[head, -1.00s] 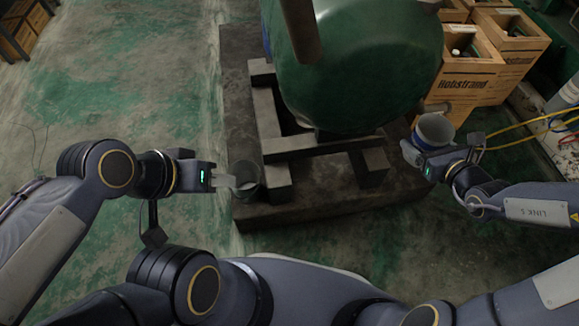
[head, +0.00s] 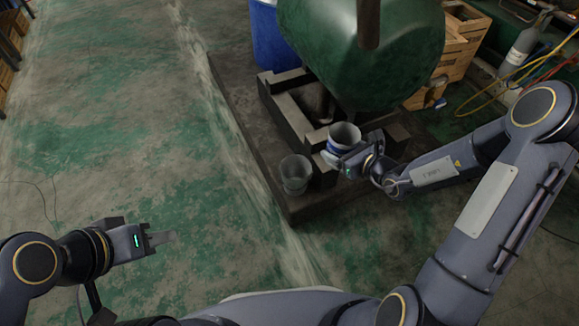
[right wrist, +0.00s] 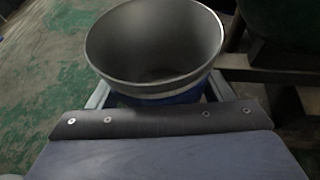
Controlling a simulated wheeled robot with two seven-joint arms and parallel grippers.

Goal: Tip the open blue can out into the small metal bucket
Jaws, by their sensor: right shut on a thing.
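The open blue can (head: 344,135) is held roughly upright by my right gripper (head: 340,157), just right of and behind the bucket in the head view. The right wrist view looks into the can's wide grey mouth (right wrist: 155,42), with a finger on each side of its blue body; its contents are hard to make out. The small metal bucket (head: 296,174) stands upright on the dark plinth near its front left edge, apart from the can. My left gripper (head: 164,239) is over the floor at lower left, away from both; its finger gap is unclear.
A big green tank (head: 365,60) on a dark frame stands behind the can on the plinth (head: 262,160). A blue drum (head: 272,38) is behind it. Wooden crates (head: 455,60), a grey cylinder (head: 522,50) and yellow hoses (head: 490,92) are at the right.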

